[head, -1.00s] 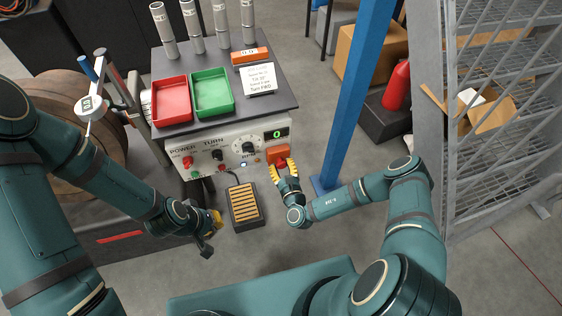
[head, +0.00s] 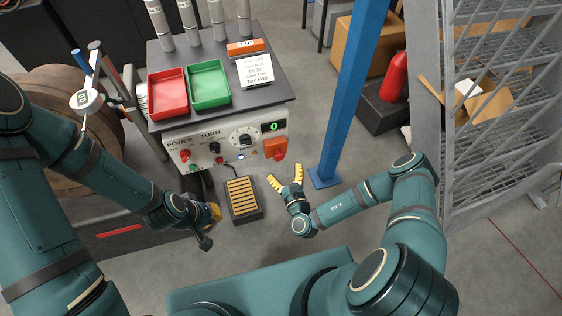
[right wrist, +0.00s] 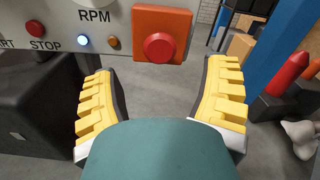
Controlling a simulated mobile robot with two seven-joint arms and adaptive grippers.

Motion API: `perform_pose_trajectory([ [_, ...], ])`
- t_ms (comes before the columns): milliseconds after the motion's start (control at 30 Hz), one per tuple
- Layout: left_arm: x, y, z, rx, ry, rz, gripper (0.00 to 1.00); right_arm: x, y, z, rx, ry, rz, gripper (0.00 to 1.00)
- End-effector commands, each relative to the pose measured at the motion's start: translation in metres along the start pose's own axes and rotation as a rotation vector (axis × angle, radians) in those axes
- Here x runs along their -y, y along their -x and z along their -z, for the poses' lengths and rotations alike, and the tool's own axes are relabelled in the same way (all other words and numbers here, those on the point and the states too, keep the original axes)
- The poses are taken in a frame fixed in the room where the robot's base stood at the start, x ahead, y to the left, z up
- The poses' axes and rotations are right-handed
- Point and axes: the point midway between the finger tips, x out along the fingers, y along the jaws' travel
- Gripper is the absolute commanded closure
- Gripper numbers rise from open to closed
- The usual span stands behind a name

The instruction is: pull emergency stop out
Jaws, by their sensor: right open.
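The emergency stop is a round red button (head: 279,155) on an orange box (head: 275,144) at the right end of the control panel. The right wrist view shows the button (right wrist: 159,47) and its box (right wrist: 181,20) at top centre. My right gripper (head: 286,174) is open and empty, with its yellow fingers spread below and in front of the button, apart from it. In the right wrist view the button appears between and beyond the two fingers. My left gripper (head: 214,213) hangs low, left of the foot pedal; its finger opening is unclear.
The panel (head: 210,135) also carries a power switch, a dial and a green display. Red (head: 168,93) and green (head: 210,84) trays stand on top. A foot pedal (head: 242,200) is on the floor. A blue post (head: 340,110) stands right of the panel.

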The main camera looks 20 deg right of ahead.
Motion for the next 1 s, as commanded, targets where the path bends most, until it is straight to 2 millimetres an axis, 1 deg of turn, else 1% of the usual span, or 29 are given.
perform_pose_trajectory([
  [33,0.000,0.000,0.000,0.000,0.000,0.000,1.00,0.000,0.011,0.001,-0.003,-0.003,-0.002,0.26],
  [200,0.000,0.000,0.000,0.000,0.000,0.000,1.00,0.000,0.042,0.000,-0.003,-0.002,-0.001,0.26],
  [300,0.000,0.000,0.000,0.000,0.000,0.000,1.00,0.000,0.054,0.001,-0.002,-0.001,0.000,0.26],
  [400,0.000,0.000,0.000,0.000,0.000,0.000,1.00,0.000,0.061,0.000,-0.001,0.000,-0.001,0.26],
  [533,0.000,0.000,0.000,0.000,0.000,0.000,1.00,0.000,0.065,0.000,0.000,0.000,0.000,0.26],
  [1000,0.000,0.000,0.000,0.000,0.000,0.000,1.00,0.000,0.065,0.000,0.000,0.000,0.000,0.26],
])
